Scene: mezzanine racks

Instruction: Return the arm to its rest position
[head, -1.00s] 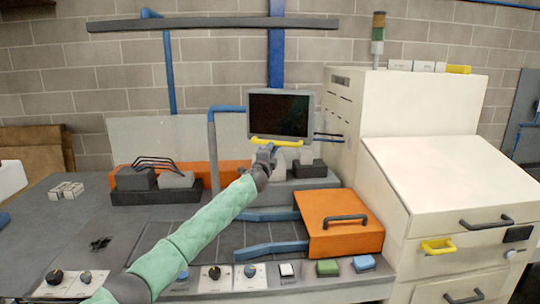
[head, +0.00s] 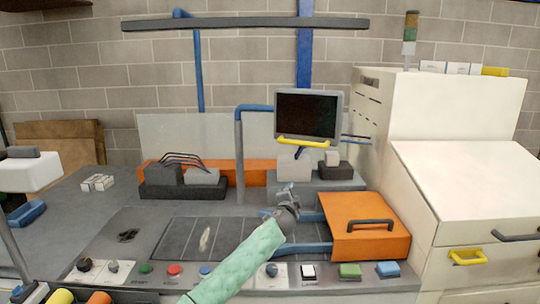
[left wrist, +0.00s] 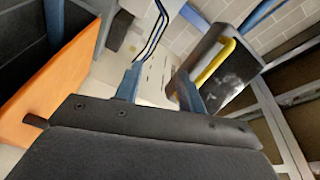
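My left arm, in a green sleeve, reaches up from the bottom of the head view. Its left gripper (head: 286,190) is above the workbench (head: 90,220), in front of the monitor and left of the orange box. The left wrist view shows its two blue fingers (left wrist: 160,88) spread apart with nothing between them. The monitor (head: 308,113) with a yellow handle (head: 308,141) lies beyond the fingers; the handle also shows in the left wrist view (left wrist: 214,62). My right gripper is in neither view.
An orange box (head: 365,240) with a dark handle stands just right of the gripper. A white cabinet (head: 460,180) closes off the right. Buttons and knobs line the bench's front edge. A dark tray (head: 184,190) with grey blocks sits at the back left. The bench's left part is mostly clear.

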